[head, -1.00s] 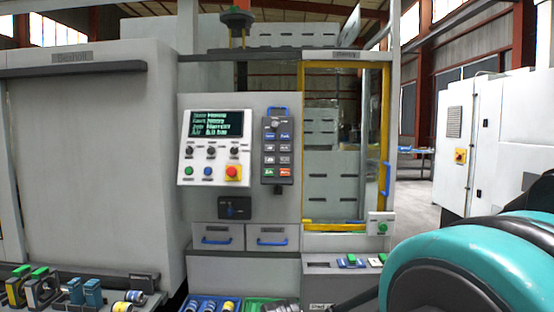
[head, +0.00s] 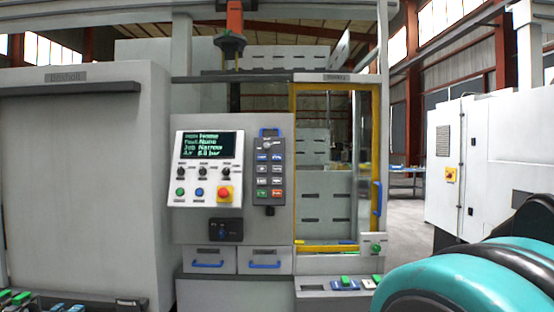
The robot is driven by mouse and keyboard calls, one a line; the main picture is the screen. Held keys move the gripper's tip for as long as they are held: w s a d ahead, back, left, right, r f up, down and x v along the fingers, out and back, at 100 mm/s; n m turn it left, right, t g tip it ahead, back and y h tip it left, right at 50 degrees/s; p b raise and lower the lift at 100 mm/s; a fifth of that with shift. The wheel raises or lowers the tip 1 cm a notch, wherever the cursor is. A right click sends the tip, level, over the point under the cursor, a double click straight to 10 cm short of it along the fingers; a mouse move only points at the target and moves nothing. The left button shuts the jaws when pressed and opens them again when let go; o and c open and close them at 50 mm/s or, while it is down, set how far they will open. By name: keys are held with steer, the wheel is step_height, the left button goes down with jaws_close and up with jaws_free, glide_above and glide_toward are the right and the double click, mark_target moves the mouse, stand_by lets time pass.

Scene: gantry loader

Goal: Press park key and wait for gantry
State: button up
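The control panel (head: 181,150) is on the front of the grey machine. Its screen (head: 209,145) shows green text; one line seems to read "Job Narrow". Below it are knobs, a green button, a blue button and a red stop button on yellow (head: 224,193). A dark keypad pendant (head: 270,167) with rows of small coloured keys hangs to the right; its labels are too small to read. A gantry part (head: 231,44) with an orange column shows above the machine. My teal arm (head: 460,285) fills the lower right; my gripper is out of view.
A yellow-framed window door (head: 293,170) with a blue handle stands right of the pendant. Two drawers (head: 209,258) are below the panel. A small green-button box (head: 375,246) is by the door. A white cabinet (head: 480,150) stands at the right.

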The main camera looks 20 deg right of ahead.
jaws_close()
stand_by(1.3)
